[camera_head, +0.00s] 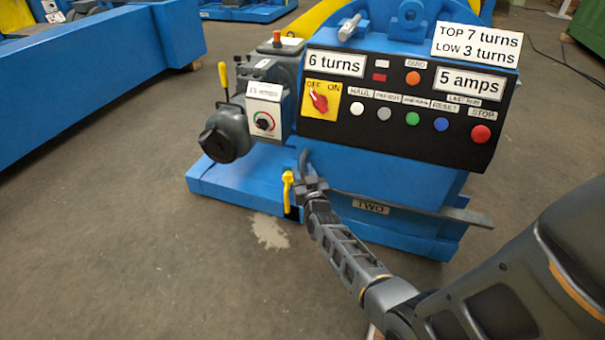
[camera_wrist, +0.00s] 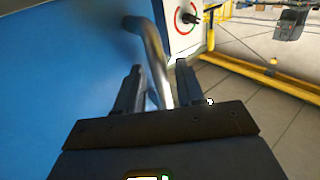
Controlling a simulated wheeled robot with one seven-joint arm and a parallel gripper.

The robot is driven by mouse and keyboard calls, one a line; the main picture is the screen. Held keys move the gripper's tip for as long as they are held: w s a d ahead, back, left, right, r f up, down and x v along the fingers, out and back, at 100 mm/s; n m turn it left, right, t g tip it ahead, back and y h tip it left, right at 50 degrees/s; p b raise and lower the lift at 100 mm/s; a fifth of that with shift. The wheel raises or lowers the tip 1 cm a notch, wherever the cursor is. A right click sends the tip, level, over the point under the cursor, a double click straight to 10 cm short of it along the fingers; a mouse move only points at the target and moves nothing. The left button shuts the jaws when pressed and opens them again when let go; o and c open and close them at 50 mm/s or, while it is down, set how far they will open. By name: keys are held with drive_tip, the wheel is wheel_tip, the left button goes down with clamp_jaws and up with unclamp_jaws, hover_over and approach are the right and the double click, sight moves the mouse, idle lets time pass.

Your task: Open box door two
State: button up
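A bent metal bar, seemingly a handle (camera_wrist: 152,50), stands out from a blue surface in the wrist view. In the head view a dark curved piece (camera_head: 304,160) shows at the box's left end, by my gripper (camera_head: 312,184). In the wrist view my gripper (camera_wrist: 160,66) has its fingers apart, one on each side of the bar, with narrow gaps. The far side of the bar and any contact there are hidden. I cannot make out the door's edges.
A yellow lever (camera_head: 288,190) is just left of my gripper. Above is the black control panel (camera_head: 390,125) with buttons and a red-yellow switch. A white box with a dial (camera_head: 264,116) and a grey motor (camera_head: 228,132) are at left. The floor in front is open.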

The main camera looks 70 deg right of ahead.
drive_tip(key=shift+w+d, duration=0.3)
drive_tip(key=shift+d, duration=0.05)
drive_tip(key=shift+c, duration=0.2)
clamp_jaws()
